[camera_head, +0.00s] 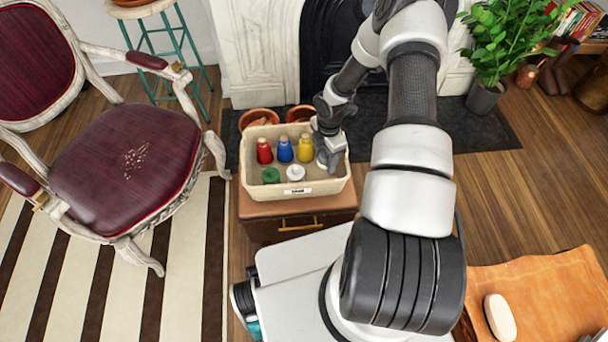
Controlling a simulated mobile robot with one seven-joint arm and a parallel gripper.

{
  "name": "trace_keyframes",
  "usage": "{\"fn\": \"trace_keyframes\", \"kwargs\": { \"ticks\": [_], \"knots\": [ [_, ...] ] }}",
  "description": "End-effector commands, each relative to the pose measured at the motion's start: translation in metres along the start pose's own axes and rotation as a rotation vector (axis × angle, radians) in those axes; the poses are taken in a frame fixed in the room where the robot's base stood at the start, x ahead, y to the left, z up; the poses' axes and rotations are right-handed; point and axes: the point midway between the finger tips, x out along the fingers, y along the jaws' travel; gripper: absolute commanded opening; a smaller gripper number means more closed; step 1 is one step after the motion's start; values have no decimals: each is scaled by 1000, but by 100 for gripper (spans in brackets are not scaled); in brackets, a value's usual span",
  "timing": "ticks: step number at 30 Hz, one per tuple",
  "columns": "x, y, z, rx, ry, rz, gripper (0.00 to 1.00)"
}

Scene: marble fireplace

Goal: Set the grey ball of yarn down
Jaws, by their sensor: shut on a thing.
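My gripper (328,152) points down inside the right part of a cream bin (318,188), beside the yellow bottle. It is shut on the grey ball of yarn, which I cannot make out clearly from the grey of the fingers. The fingertips are partly hidden, and I cannot tell whether the ball touches the bin floor. The bin stands on a small brown wooden cabinet (290,207).
The bin holds red (264,151), blue (285,150) and yellow (305,149) bottles, a green item (270,175) and a white one (295,173). Terracotta pots (259,118) stand behind. A burgundy armchair (125,160) is left, a potted plant (495,45) back right.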

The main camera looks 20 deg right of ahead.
Motion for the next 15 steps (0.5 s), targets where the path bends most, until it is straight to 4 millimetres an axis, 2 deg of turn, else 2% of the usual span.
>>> {"fn": "trace_keyframes", "kwargs": {
  "ticks": [1,6,12,15],
  "knots": [
    [14,-1,-1,-4,1,-3,27],
    [43,0,-1,-5,1,-1,27],
    [58,0,0,-2,0,0,27],
    [72,-1,-1,-3,0,-2,27]
  ]
}}
